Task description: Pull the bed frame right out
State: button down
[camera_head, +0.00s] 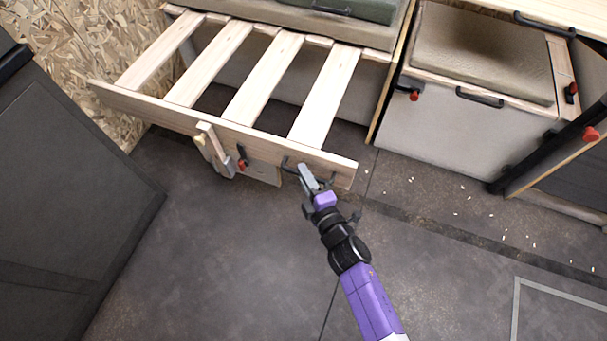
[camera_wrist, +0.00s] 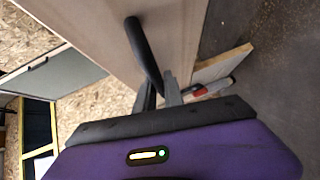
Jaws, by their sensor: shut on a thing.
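The bed frame (camera_head: 190,121) is a pale wooden front board with several slats running back under the bench. It extends out over the dark floor. A black bar handle (camera_wrist: 143,52) is on the board's front, towards its right end. My gripper (camera_head: 305,174) is at this handle, with its fingers shut on it; the fingers also show in the wrist view (camera_wrist: 160,93). My purple and black arm reaches up from the lower right. A red-tipped black latch (camera_head: 242,158) and a wooden leg piece (camera_head: 213,148) are on the board left of the handle.
A grey box seat (camera_head: 468,115) is at the right. A dark cabinet (camera_head: 70,190) stands at the left. The floor (camera_head: 235,265) in front is clear, with small pale bits at the right.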

jog(key=shift+s+a+f, duration=0.15)
jog(key=shift+s, duration=0.2)
jog(key=c, duration=1.7)
grip_release()
jog(key=p+v, duration=0.2)
jog(key=v, duration=0.5)
jog(key=shift+s+d+p, duration=0.25)
jog(key=shift+s+p, duration=0.05)
